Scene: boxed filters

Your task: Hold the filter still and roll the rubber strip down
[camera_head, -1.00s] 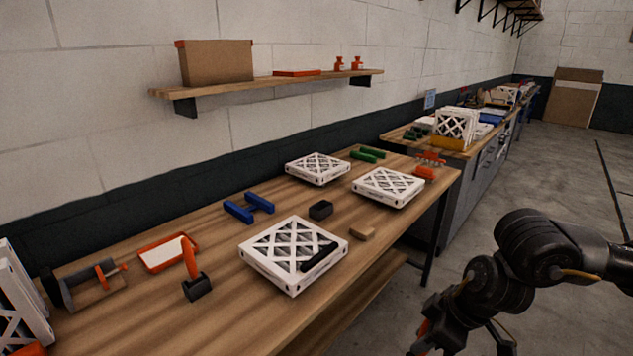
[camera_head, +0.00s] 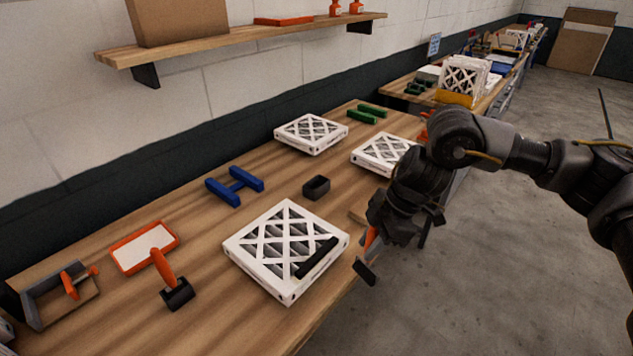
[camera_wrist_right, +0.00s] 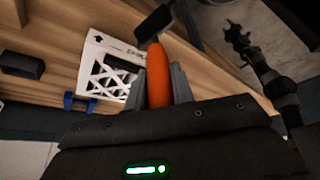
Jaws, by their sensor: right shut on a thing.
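The nearest white lattice filter (camera_head: 287,222) lies flat on the bench. It shows partly in the right wrist view (camera_wrist_right: 106,66). A black rubber strip (camera_head: 316,258) lies along its front right side. My right gripper (camera_head: 372,238) is just off the bench's front edge, right of this filter. It is shut on the orange handle of a roller (camera_wrist_right: 158,75), whose dark head (camera_head: 366,272) hangs near the bench edge, apart from the filter. A dark jointed arm, seemingly my left one, shows in the right wrist view; whether its gripper (camera_wrist_right: 237,36) is open is unclear.
Two more filters (camera_head: 311,133) (camera_head: 382,154) lie farther back. A small black box (camera_head: 316,187), a blue holder (camera_head: 235,185), an orange-rimmed tray (camera_head: 144,247) and another orange-handled tool (camera_head: 165,270) stand around. Bare wood lies in front of the tool.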

